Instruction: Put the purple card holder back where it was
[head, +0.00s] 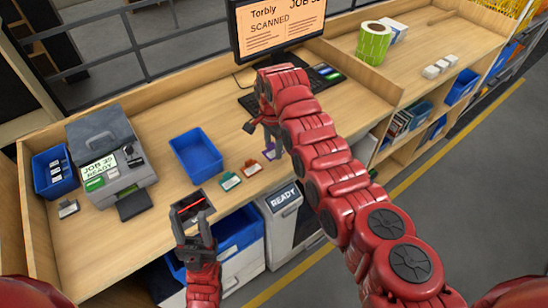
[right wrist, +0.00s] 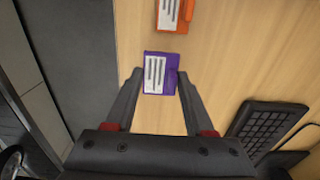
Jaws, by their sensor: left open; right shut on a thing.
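The purple card holder (right wrist: 169,60), with a white striped label, sits between the fingertips of my right gripper (right wrist: 160,75) in the right wrist view. That gripper is shut on it. In the head view the purple card holder (head: 269,153) shows just below my right gripper (head: 272,143), at the right end of a row near the desk's front edge. Whether it touches the desk I cannot tell. An orange card holder (head: 251,168) and a teal one (head: 230,181) lie to its left. My left gripper (head: 190,208) is open and empty by the desk's front edge.
A blue tray (head: 196,155) stands behind the row. A printer (head: 108,155) and a blue bin of cards (head: 54,172) are at the left. A monitor (head: 278,25) and keyboard (right wrist: 265,125) are at the back. A bin marked READY (head: 284,198) stands below the desk edge.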

